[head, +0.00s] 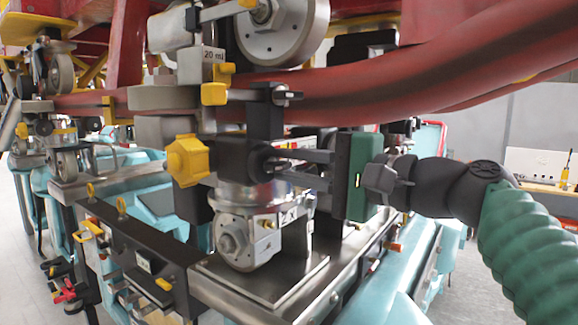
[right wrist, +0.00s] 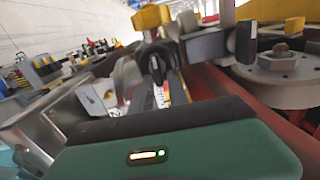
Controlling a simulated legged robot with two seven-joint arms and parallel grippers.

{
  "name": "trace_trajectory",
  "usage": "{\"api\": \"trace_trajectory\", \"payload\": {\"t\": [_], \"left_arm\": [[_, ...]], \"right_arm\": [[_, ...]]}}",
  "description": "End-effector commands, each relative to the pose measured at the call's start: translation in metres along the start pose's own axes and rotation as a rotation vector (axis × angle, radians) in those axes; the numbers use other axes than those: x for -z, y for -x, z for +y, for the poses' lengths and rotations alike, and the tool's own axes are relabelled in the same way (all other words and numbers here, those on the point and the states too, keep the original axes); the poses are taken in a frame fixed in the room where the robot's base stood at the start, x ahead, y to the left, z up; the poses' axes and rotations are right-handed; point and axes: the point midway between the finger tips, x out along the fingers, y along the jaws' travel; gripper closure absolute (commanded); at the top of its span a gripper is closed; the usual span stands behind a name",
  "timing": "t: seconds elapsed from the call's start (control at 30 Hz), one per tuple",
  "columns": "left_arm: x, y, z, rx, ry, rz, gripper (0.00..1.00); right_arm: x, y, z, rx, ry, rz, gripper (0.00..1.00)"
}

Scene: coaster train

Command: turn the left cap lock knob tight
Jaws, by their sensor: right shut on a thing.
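My right gripper (head: 278,163) reaches in from the right in the head view, its green body upright and its fingers pointing left. The fingers are closed on a dark rounded knob (head: 259,160) at the right side of a black block beneath the red rail. In the right wrist view, the gripper (right wrist: 157,75) has its fingers around the dark knob (right wrist: 154,58), partly hidden between them. A large yellow faceted knob (head: 188,160) sits on the left side of the same assembly, apart from my fingers. I cannot tell how tight either knob is. My left gripper is not in view.
A thick red rail (head: 400,75) runs just above my right gripper. A large metal wheel (head: 283,28) stands above, and a lower wheel housing (head: 240,238) below. Small yellow knobs (head: 214,94) sit close by. A workbench (head: 545,187) stands at the far right.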

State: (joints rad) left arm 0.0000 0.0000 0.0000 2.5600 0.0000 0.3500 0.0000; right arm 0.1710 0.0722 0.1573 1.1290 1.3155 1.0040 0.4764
Motion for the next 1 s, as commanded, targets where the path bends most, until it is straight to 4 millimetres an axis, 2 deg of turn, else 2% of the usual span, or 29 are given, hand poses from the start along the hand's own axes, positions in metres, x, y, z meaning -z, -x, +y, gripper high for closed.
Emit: {"api": "trace_trajectory", "payload": {"t": [0.03,0.07,0.17,0.57,0.67,0.77,1.0], "left_arm": [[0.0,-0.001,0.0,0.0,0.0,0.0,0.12],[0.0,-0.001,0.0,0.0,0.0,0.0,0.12],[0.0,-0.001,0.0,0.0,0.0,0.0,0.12],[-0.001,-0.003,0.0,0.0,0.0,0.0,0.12],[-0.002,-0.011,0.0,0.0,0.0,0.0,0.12],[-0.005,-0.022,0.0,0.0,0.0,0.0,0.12],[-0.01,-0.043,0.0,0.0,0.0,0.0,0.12]], "right_arm": [[0.001,-0.001,0.008,-0.016,-0.002,-0.003,1.0],[0.001,-0.001,0.008,-0.016,-0.002,-0.003,0.79],[0.001,-0.001,0.007,-0.014,-0.001,-0.004,0.67],[0.0,0.001,0.004,-0.007,0.001,-0.001,0.67],[0.002,0.015,0.006,-0.007,0.003,0.002,0.67],[0.002,0.039,0.008,-0.006,0.003,0.004,0.67],[0.003,0.111,0.008,-0.008,0.002,0.005,0.67]]}}
